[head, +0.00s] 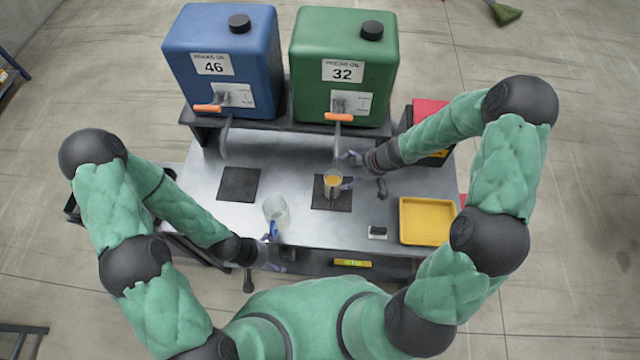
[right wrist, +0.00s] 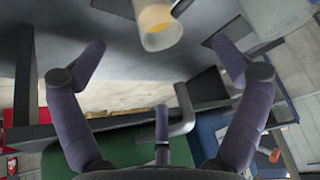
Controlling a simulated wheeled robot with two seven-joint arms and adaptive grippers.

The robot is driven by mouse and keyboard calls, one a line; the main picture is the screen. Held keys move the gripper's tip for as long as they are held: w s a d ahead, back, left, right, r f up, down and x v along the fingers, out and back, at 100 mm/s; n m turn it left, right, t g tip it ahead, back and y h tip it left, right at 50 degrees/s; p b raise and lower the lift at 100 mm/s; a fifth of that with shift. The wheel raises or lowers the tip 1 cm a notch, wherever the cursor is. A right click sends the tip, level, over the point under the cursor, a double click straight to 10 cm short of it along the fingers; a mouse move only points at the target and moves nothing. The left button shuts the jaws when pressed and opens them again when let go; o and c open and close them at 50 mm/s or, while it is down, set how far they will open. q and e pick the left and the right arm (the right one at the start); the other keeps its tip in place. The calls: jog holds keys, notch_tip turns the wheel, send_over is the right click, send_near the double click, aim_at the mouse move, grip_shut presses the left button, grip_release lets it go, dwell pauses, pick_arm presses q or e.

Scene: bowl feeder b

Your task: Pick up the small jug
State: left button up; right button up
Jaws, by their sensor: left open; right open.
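The small jug (head: 333,187) stands upright with yellow-orange liquid in it on the dark mat below the green tank's tap. In the right wrist view the small jug (right wrist: 158,28) shows at the top edge, partly cut off. My right gripper (head: 348,171) is open and empty close beside it, on the jug's right. In the right wrist view, the jug lies ahead of the spread fingers (right wrist: 158,52).
A blue tank (head: 222,65) and a green tank (head: 343,68) stand on a dark shelf with orange tap handles. An empty yellow tray (head: 426,221) lies at right. A small dark-and-white block (head: 377,232) is beside it. Another dark mat (head: 238,184) is bare.

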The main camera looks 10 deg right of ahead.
jog(key=b, duration=0.3)
send_near(335, 181)
jog(key=shift+s+a+r, duration=0.8)
jog(key=shift+a+r, duration=0.45)
jog(key=shift+a, duration=0.25)
jog(key=b+x, duration=0.3)
jog(key=x, duration=0.2)
jog(key=shift+s, duration=0.1)
jog(key=c, duration=1.7)
jog(key=shift+s+a+r, duration=0.1)
